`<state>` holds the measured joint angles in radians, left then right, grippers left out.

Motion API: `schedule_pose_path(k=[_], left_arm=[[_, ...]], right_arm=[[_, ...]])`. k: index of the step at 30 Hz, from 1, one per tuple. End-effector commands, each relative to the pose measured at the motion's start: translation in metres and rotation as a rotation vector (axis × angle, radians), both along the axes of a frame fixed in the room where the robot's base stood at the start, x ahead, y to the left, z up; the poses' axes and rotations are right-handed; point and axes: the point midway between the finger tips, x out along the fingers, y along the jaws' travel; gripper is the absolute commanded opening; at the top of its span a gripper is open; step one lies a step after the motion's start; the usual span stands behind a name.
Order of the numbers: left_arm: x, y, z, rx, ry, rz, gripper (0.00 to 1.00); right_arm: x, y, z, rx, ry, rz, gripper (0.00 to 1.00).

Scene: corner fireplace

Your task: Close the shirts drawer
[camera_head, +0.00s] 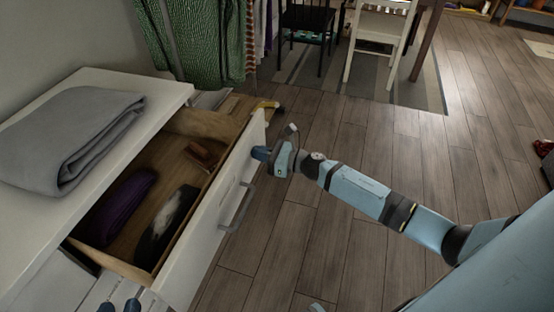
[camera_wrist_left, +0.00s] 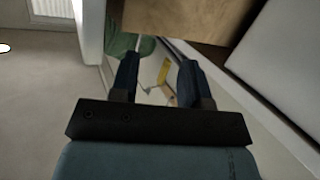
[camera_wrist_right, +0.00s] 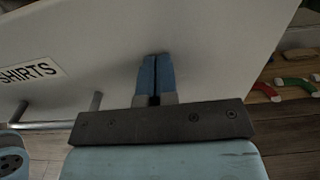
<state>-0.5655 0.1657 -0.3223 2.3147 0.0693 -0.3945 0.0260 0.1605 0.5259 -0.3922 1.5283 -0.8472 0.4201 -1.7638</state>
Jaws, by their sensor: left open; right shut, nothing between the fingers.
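The shirts drawer is pulled out of the white dresser (camera_head: 150,88), and its white front (camera_head: 212,208) has a bar handle (camera_head: 240,207). A SHIRTS label (camera_wrist_right: 30,73) shows on the front in the right wrist view. Inside lie a purple folded cloth (camera_head: 127,207), a black and white item (camera_head: 166,222) and a brown item (camera_head: 203,154). My right gripper (camera_head: 260,153) is shut and empty, its tips at the far part of the drawer front, beyond the handle; contact is unclear. My left gripper (camera_head: 120,304) is open and empty at the near end of the drawer.
A grey folded cloth (camera_head: 70,135) lies on the dresser top. A green patterned cloth (camera_head: 200,40) hangs behind the dresser. A black chair (camera_head: 305,20) and white chair (camera_head: 378,35) stand on a rug at the back. The wooden floor (camera_head: 300,255) before the drawer is clear apart from my arm.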

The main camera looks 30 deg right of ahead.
Motion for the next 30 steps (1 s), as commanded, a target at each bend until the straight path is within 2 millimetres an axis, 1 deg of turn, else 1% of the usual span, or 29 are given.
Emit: schedule_pose_path(k=[1,8,16,17,18,24,30], left_arm=[[0.004,-0.004,0.008,-0.021,-0.041,-0.007,0.43],[0.008,-0.016,0.036,-0.108,-0.175,-0.031,0.43],[0.003,-0.030,0.079,-0.242,-0.374,-0.078,0.43],[0.003,-0.031,0.079,-0.250,-0.383,-0.082,0.43],[0.004,-0.031,0.070,-0.241,-0.355,-0.085,0.43],[0.007,-0.034,0.040,-0.203,-0.259,-0.106,0.43],[0.008,-0.035,0.020,-0.174,-0.192,-0.125,0.43]], right_arm=[[0.012,0.011,-0.002,0.003,-0.003,0.001,0.00],[0.060,0.054,-0.002,0.002,-0.005,0.002,0.00],[0.116,0.104,-0.003,0.001,-0.004,0.001,0.00],[0.121,0.109,-0.004,0.001,-0.004,0.001,0.00],[0.129,0.115,-0.004,0.001,-0.004,0.001,0.00],[0.161,0.144,-0.004,0.001,-0.001,0.001,0.00],[0.181,0.162,-0.002,0.001,-0.001,0.000,0.00]])
